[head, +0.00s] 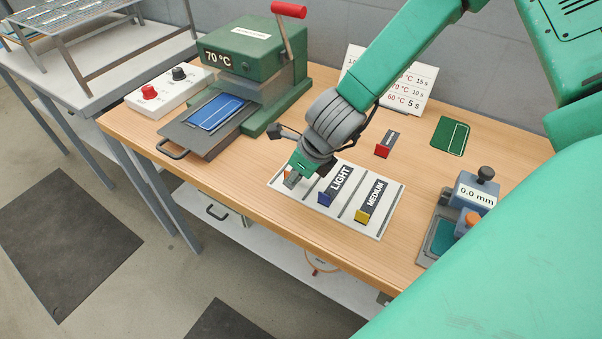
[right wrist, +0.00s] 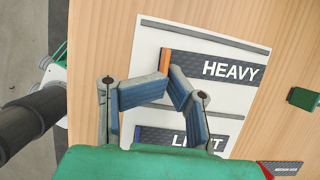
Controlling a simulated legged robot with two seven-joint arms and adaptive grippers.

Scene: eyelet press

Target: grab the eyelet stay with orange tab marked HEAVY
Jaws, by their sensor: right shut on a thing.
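The eyelet stay marked HEAVY (right wrist: 225,68) is a dark strip with an orange tab (right wrist: 165,62) at its left end. It lies on a white board (right wrist: 150,38) in the right wrist view. My right gripper (right wrist: 168,77) has its fingertips together at the orange tab, shut on it. In the head view my right gripper (head: 291,181) is at the board's left part and its arm hides most of the HEAVY stay. The LIGHT stay (head: 338,182) with a blue tab and the MEDIUM stay (head: 374,196) with a yellow tab lie beside it. My left gripper is not in view.
A green press (head: 240,65) with a red-handled lever stands at the back left, a blue piece (head: 215,112) on its plate. A red-tabbed piece (head: 383,150) and a green card (head: 451,135) lie behind the board. A gauge (head: 474,194) reading 0.0 mm stands right.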

